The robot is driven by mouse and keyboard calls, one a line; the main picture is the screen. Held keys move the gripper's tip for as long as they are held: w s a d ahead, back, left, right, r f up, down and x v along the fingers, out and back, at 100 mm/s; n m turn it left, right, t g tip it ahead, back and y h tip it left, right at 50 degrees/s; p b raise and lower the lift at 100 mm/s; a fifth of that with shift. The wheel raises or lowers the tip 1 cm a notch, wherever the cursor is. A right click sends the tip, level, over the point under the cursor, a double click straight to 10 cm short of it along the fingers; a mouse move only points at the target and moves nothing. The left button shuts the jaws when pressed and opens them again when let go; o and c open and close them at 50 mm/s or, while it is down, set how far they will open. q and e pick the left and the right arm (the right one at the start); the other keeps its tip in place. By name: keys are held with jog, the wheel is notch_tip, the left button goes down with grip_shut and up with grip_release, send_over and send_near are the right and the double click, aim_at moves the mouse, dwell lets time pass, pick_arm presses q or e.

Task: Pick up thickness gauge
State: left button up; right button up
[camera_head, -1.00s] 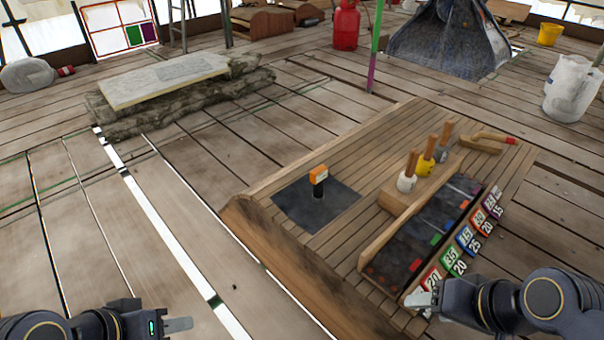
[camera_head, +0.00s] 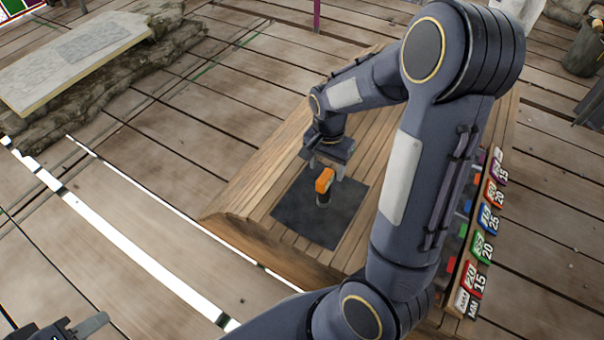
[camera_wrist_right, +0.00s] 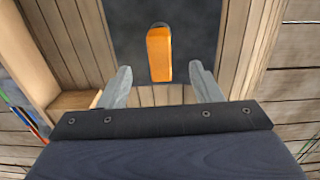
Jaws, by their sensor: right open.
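The thickness gauge (camera_head: 324,184), with an orange top and a dark lower part, stands upright on a dark mat (camera_head: 304,221) on the wooden bench. In the right wrist view the orange gauge (camera_wrist_right: 159,54) shows just beyond and between the open fingers. My right gripper (camera_head: 326,168) is open, low over the bench right behind the gauge; its two fingers (camera_wrist_right: 157,80) do not touch it. My left gripper (camera_head: 92,324) is at the bottom left edge, partly cut off, far from the gauge; its jaw state is unclear.
My right arm crosses the bench and hides most of the sorting tray and the wooden-handled tools. Coloured number tags (camera_head: 484,247) line the bench's right side. A stone slab (camera_head: 70,60) lies on the floor at the far left. The mat around the gauge is clear.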

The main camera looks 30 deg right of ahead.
aim_at(324, 185)
notch_tip(324, 185, down, 3)
jog(key=shift+s+r+b, duration=0.1)
jog(key=shift+s+b, duration=0.05)
jog(key=shift+b, duration=0.5)
jog(key=f+b, duration=0.2)
jog(key=f, duration=0.1)
jog(key=f+b, duration=0.1)
jog(key=f, duration=0.1)
jog(key=shift+a, duration=0.25)
jog(key=shift+r, duration=0.15)
jog(key=c, duration=1.3)
